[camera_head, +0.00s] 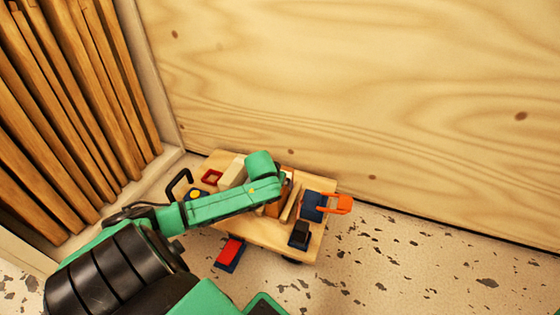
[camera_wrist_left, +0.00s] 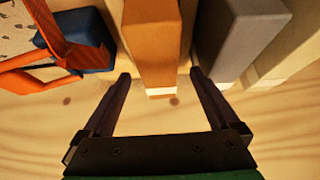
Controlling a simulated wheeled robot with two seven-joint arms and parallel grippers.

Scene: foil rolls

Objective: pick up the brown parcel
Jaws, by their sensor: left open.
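The brown parcel (camera_wrist_left: 152,42) stands in the middle of the left wrist view, a box with a pale strip at its near end. My left gripper (camera_wrist_left: 160,74) is open, with one finger on each side of the parcel's near end. Gaps show between the fingers and the parcel, so it is not gripped. In the head view the parcel (camera_head: 272,208) is mostly hidden beneath my green left arm, on a wooden cart top (camera_head: 262,232). My left fingers are hard to make out there. My right gripper is in neither view.
A grey box (camera_wrist_left: 240,38) stands just right of my right-hand finger. A blue block (camera_wrist_left: 88,30) with an orange clamp-like thing (camera_wrist_left: 35,72) is left of the fingers. A plywood wall (camera_head: 380,90) rises behind the cart. A red-and-blue block (camera_head: 229,254) lies by its front edge.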

